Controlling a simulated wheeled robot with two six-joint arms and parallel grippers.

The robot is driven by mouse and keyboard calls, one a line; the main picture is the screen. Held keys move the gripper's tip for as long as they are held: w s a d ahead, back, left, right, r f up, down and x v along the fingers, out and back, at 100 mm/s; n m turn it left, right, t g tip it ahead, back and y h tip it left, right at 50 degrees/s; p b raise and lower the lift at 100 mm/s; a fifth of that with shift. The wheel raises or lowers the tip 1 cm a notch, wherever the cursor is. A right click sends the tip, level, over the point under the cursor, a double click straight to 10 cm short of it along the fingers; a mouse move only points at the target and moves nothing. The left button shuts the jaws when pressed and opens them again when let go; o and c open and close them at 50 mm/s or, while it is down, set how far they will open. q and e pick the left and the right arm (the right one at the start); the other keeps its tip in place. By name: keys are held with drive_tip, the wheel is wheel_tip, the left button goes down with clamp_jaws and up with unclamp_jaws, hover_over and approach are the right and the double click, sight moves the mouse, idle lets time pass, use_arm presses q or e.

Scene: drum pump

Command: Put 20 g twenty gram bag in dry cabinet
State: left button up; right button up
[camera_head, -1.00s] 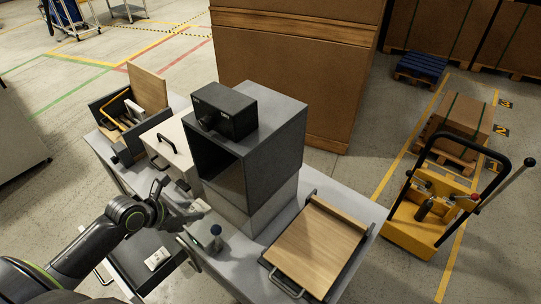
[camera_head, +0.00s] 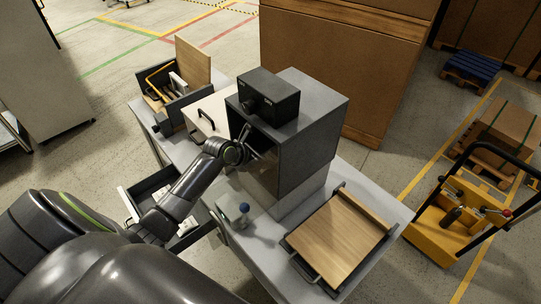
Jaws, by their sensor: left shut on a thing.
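The dry cabinet looks to be the grey box (camera_head: 318,125) with a dark open front, standing on the workbench. My left gripper (camera_head: 249,152) is at that opening, its fingers against the dark inside. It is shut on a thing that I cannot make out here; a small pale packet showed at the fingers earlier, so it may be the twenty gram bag. No label is readable. Another small whitish packet (camera_head: 187,226) lies in the open drawer (camera_head: 150,187) below the bench's front edge. My right gripper is not in view.
A black box (camera_head: 269,97) sits on the cabinet. A wooden board (camera_head: 338,236) lies at right. A white box with a black handle (camera_head: 207,119) and an open organiser (camera_head: 170,100) stand to the left.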

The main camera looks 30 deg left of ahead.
use_arm(q)
drive_tip(key=shift+w+d+r+p, duration=0.15)
drive_tip(key=shift+w+d, duration=0.1)
drive_tip(key=shift+w, duration=0.35)
drive_tip(key=shift+w+d+r+p, duration=0.1)
drive_tip(key=shift+w+d+p, duration=0.1)
drive_tip(key=shift+w, duration=0.35)
drive_tip(key=shift+w+d+f, duration=0.15)
drive_tip(key=shift+w+f, duration=0.25)
drive_tip(key=shift+f, duration=0.55)
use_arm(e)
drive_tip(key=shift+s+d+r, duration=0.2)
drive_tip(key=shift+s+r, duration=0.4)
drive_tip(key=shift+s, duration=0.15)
use_arm(q)
drive_tip(key=shift+s+f, duration=0.1)
drive_tip(key=o, duration=1)
drive_tip(key=shift+c, duration=0.2)
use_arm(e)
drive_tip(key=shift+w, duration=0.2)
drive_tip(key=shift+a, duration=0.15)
